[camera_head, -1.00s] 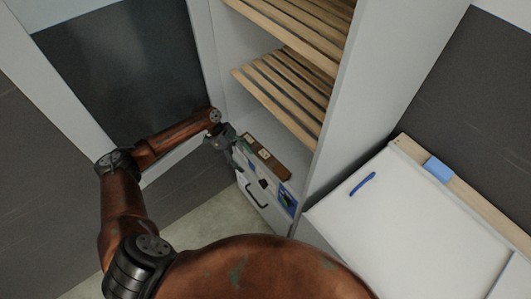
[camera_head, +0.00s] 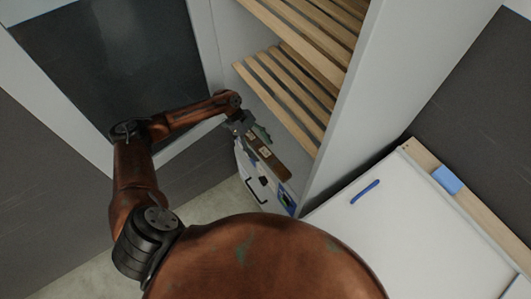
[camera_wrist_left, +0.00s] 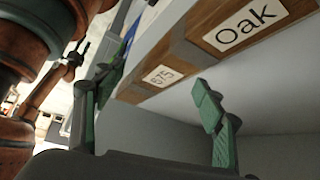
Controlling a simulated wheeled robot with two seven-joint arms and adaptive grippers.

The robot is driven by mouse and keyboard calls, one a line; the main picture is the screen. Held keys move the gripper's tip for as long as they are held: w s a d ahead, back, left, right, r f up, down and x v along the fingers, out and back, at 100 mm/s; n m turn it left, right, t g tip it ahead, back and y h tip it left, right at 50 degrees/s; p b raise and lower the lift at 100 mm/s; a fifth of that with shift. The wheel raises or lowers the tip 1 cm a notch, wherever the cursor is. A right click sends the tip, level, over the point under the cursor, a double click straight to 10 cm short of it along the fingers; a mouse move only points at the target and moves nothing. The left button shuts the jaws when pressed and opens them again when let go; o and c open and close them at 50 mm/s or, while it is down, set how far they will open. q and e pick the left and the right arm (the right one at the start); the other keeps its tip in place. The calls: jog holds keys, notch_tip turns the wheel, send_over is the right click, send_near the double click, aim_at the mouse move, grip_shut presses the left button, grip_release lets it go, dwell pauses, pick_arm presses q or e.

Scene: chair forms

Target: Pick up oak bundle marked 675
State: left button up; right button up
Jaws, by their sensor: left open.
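The oak bundle (camera_head: 268,158) is a brown wooden block lying in the lower bay of the shelf unit. In the left wrist view it (camera_wrist_left: 195,42) carries white labels reading "Oak" and what looks like "675". My left gripper (camera_head: 256,131) is open at the bundle's upper-left end. In the left wrist view its green-padded fingers (camera_wrist_left: 152,82) are spread apart, with the smaller label showing between them. I cannot tell whether either finger touches the bundle.
Slatted wooden shelves (camera_head: 290,85) sit above the bundle, and the unit's white side panel (camera_head: 350,110) stands to its right. A white bin with a black handle (camera_head: 256,190) is just below.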

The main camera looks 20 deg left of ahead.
aim_at(265, 154)
pick_arm(q)
jog(key=x, duration=0.2)
jog(key=shift+d+f, duration=0.25)
jog(key=c, duration=0.7)
grip_shut()
pick_arm(e)
jog(key=shift+w+r, duration=0.15)
jog(key=shift+w, duration=0.9)
